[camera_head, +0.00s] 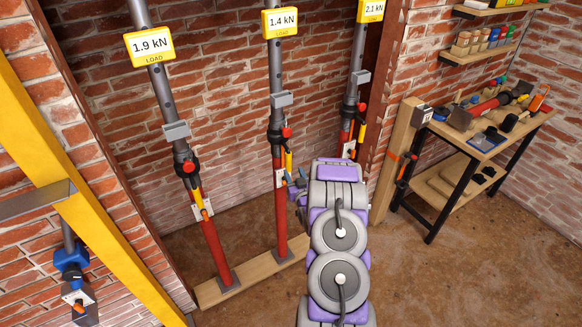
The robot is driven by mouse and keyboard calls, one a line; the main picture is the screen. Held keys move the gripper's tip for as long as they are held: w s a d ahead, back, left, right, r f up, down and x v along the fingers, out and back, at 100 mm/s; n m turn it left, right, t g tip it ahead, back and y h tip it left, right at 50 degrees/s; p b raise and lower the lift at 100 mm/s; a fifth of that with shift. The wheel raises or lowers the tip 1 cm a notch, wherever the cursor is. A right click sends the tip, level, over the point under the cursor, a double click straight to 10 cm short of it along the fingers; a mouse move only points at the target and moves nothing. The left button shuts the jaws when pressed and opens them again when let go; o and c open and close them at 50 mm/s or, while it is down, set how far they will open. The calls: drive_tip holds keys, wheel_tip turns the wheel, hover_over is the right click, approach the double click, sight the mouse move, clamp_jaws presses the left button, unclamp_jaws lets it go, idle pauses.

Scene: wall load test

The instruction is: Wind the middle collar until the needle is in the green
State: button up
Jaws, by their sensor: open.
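The middle prop is a grey tube over a red tube (281,215), upright on a wooden sole board. Its dark collar (275,136) has a red knob (286,132) at its right. A small white plate (280,179) sits below the collar; I cannot make out a needle or a green zone. My purple and grey arm reaches forward, right of this prop. My gripper (299,190) shows only in part at the arm's far left edge, open, below and right of the collar; its fingertips are mostly hidden.
The left prop (211,245) reads 1.9 kN, the right prop (347,125) 2.1 kN. The sole board (250,277) runs under the props. A yellow beam (90,230) slants at left. A tool-laden workbench (450,205) stands right. The right foreground floor is clear.

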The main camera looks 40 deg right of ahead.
drive_tip(key=v, duration=0.8)
drive_tip(key=shift+s+p, duration=0.25)
drive_tip(key=shift+p, duration=0.1)
drive_tip(key=w+a+r+n+g+y, duration=0.35)
drive_tip(key=a+r+g, duration=0.45)
drive_tip(key=a, duration=0.5)
drive_tip(key=s+a+r+g+y, duration=0.1)
drive_tip(key=s+a+r+y, duration=0.1)
drive_tip(key=s+a+r, duration=0.4)
drive_tip(key=s+a+r+g+y, duration=0.1)
drive_tip(key=s+a+r+g, duration=0.2)
drive_tip(key=s+a, duration=0.4)
drive_tip(key=s+a+r+n+g+y, duration=0.1)
drive_tip(key=s+a+r+g, duration=0.1)
drive_tip(key=s+a, duration=0.6)
drive_tip(key=s+a+r+n+g+y+b, duration=0.1)
drive_tip(key=s+a+r+g, duration=0.2)
drive_tip(key=s+a, duration=0.4)
drive_tip(key=s+r, duration=0.1)
drive_tip(key=s, duration=0.6)
drive_tip(key=shift+a+r+g, duration=0.25)
drive_tip(key=shift+r+g, duration=0.05)
